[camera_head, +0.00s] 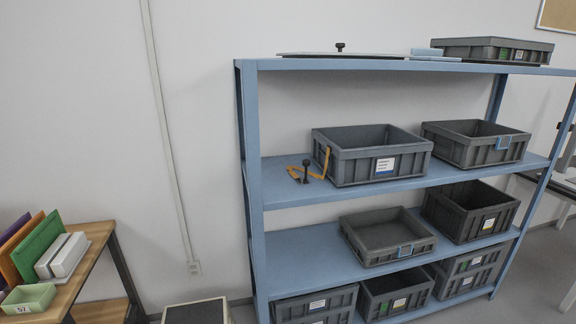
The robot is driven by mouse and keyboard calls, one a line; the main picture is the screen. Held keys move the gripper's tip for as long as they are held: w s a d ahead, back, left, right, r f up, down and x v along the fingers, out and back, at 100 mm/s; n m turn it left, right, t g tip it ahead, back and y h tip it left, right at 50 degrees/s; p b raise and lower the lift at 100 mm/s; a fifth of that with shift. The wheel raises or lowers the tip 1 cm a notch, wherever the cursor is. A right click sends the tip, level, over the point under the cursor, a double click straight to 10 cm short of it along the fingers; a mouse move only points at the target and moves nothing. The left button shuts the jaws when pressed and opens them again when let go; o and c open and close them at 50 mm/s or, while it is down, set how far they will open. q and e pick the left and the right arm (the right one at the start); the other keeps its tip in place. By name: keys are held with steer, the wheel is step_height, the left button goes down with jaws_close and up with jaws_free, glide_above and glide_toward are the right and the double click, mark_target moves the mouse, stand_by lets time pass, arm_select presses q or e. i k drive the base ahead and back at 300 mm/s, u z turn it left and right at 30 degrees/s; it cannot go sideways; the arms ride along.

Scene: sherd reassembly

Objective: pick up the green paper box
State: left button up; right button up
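A small pale green open box (40,292) with a white label reading what looks like "57" sits at the front left of the wooden table. Its left edge lies close to the picture's left border. Neither of my grippers is in view, and nothing is seen touching the box.
Behind the box on the wooden table (88,250) stand a white block (69,255) and upright green (38,243), orange and purple panels. A blue shelf rack (300,249) holds several grey crates (372,165). A white-rimmed box (196,312) stands low between table and rack.

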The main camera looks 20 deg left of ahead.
mark_target(35, 298)
steer(key=u, duration=1)
steer(key=i, duration=1.05)
steer(key=u, duration=0.75)
